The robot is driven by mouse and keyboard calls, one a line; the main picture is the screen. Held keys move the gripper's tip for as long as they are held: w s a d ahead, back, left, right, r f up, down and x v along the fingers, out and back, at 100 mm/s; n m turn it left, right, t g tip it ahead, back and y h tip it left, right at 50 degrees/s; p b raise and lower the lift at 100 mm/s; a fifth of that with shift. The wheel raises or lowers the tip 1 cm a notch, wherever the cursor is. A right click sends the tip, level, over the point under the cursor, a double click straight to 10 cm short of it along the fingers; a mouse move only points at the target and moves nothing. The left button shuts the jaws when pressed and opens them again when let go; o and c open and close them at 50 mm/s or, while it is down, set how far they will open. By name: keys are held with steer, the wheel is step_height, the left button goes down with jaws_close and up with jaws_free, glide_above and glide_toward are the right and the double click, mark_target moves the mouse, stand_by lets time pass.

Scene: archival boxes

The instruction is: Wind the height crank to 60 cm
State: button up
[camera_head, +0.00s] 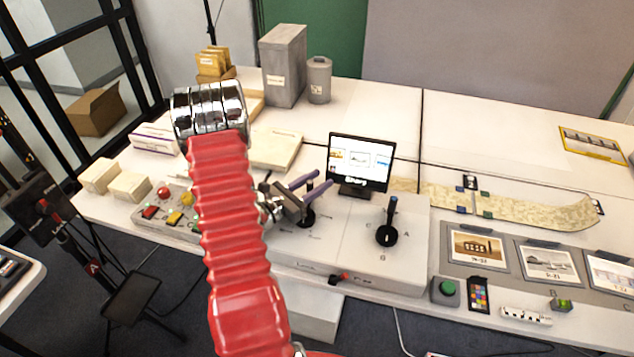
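A white control box (350,262) on the table carries two black rotary controls. The right one (386,236) has a lever with a blue tip pointing up, with small letters around it. The left one (306,218) sits just below my gripper and is partly hidden by it. I cannot tell which is the height crank, and no height figure is readable. My gripper (325,178) has two purple fingers pointing right, apart with a gap between them. I see nothing held between them. My red arm hides the left part of the box.
A small screen (360,161) stands behind the control box. A button panel (168,212) is to the left. Photo cards (478,248), a green button (446,290) and a color chart (479,294) lie right. The back right table is mostly clear.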

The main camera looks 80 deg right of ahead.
steer(key=shift+w+a, duration=0.1)
steer(key=shift+w, duration=0.05)
steer(key=v, duration=1.3)
steer(key=shift+w+a, duration=0.15)
steer(key=shift+a, duration=0.1)
steer(key=shift+c, duration=0.2)
steer(key=shift+c, duration=0.7)
steer(key=w+r+m, duration=0.1)
steer(key=w+d+m+y, duration=0.1)
steer(key=w, duration=0.1)
steer(key=w+d+r+m+g, duration=0.1)
steer(key=shift+w+r+y, duration=0.3)
steer(key=c, duration=0.6)
steer(key=w+m+y, duration=0.1)
steer(key=w+y, duration=0.1)
steer(key=w+r+m+y, duration=0.1)
steer(key=w+y, duration=0.1)
steer(key=shift+w+r+m+g+y, duration=0.1)
steer(key=shift+w+m+g+y, duration=0.2)
steer(key=shift+y, duration=0.1)
jaws_close()
steer(key=shift+w+a+f+n+y, duration=0.2)
steer(key=shift+a+f+n+y, duration=0.15)
steer(key=shift+y, duration=0.25)
